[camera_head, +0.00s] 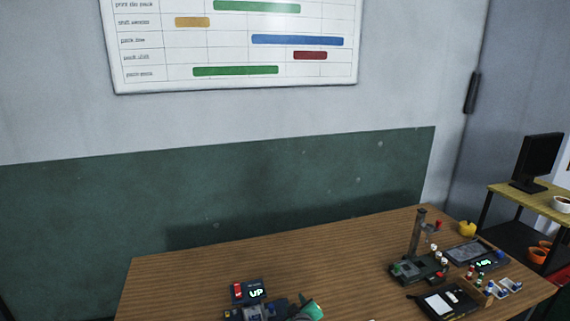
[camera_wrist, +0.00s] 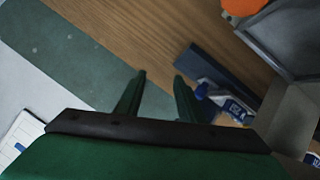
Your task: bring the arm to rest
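My gripper (camera_wrist: 160,77) shows in the wrist view as two dark green fingers with a clear gap between them. Nothing is between the fingers. Past them lie the wooden table (camera_wrist: 150,25) and the green lower band of the wall (camera_wrist: 65,60). I cannot make out the gripper for sure in the head view. A green part at the bottom edge there is cut off, and I cannot tell whether it is mine. The wooden table also shows in the head view (camera_head: 190,275).
In the head view, a small press-like stand (camera_head: 418,240), a dark tray (camera_head: 450,302) and a device with a lit display (camera_head: 478,255) crowd the table's right. A box reading "UP" (camera_head: 248,292) sits front centre. A monitor (camera_head: 537,160) stands on a side shelf. The table's middle is clear.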

